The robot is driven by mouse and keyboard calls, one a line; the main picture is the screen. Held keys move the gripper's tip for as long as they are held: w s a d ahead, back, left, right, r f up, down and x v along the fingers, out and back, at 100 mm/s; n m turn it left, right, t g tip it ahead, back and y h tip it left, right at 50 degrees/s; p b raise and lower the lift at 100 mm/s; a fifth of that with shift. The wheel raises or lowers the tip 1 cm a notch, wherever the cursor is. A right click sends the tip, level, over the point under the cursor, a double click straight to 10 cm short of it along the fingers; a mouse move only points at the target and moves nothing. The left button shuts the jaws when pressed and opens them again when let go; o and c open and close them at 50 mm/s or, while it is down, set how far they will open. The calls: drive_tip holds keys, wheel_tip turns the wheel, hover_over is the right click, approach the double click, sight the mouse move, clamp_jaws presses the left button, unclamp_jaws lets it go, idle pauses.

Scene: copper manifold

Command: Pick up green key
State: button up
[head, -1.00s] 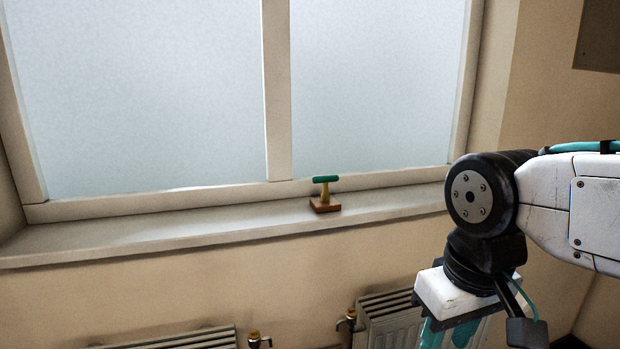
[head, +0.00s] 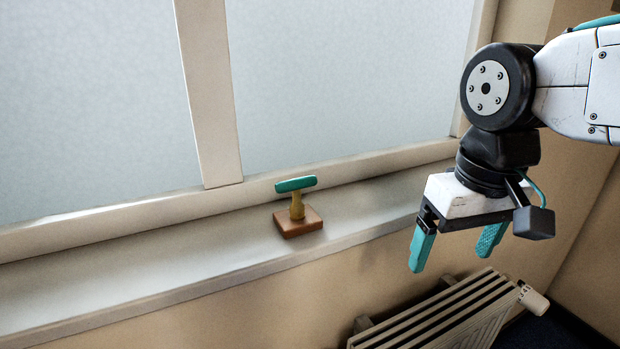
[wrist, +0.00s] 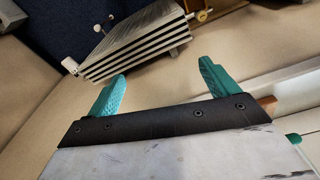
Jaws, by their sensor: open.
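The green key (head: 296,187) has a green crossbar handle on a yellowish stem. It stands upright on a small brown wooden block (head: 299,222) on the windowsill. In the wrist view a bit of its green handle (wrist: 293,138) shows at the right edge, and part of the brown block (wrist: 267,103) shows beside the right finger. My gripper (head: 457,247) is open and empty, with its teal fingers pointing down. It is to the right of the key in the head view, apart from it and in front of the sill.
The pale windowsill (head: 150,262) runs under a frosted window (head: 340,80) and is clear around the block. A ribbed radiator (head: 440,315) is on the wall below my gripper; it also shows in the wrist view (wrist: 135,45).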

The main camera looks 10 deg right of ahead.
drive_tip(key=w+a+r+n, duration=0.2)
drive_tip(key=w+a+r, duration=0.5)
drive_tip(key=w+a, duration=0.35)
drive_tip(key=r+g, duration=0.1)
drive_tip(key=r, duration=0.1)
hover_over(297, 189)
drive_tip(key=w, duration=0.1)
drive_tip(key=shift+w+d+f+n, duration=0.1)
drive_tip(key=shift+d+n, duration=0.1)
drive_tip(key=shift+n, duration=0.1)
drive_tip(key=shift+w+a+f, duration=0.1)
drive_tip(key=shift+a+f, duration=0.1)
wheel_tip(297, 189, down, 7)
drive_tip(key=shift+f, duration=0.1)
drive_tip(key=c, duration=1)
